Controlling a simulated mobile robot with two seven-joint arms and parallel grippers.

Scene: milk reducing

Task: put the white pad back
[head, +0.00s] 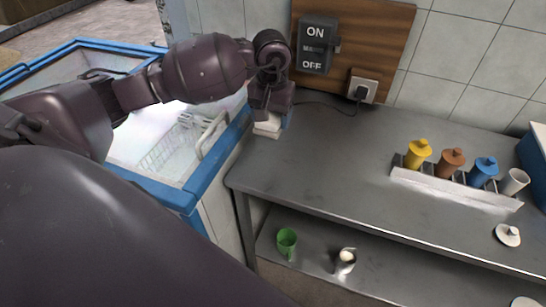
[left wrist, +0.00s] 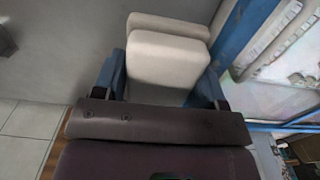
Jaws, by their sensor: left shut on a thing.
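My left gripper (head: 271,112) points down over the back left corner of the grey metal table (head: 310,160). It is shut on the white pad (head: 267,128), which shows below the fingers at the tabletop. In the left wrist view the pad (left wrist: 168,62) sits between two blue-padded fingers. Another pale block-like part (left wrist: 168,24) shows just beyond it; I cannot tell whether it is separate. I cannot tell whether the pad touches the table. My right gripper is not in view.
A blue-rimmed chest freezer (head: 195,185) stands left of the table. A white lid (head: 507,235) lies near the front. A green cup (head: 287,241) stands on the lower shelf. The middle tabletop is clear.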

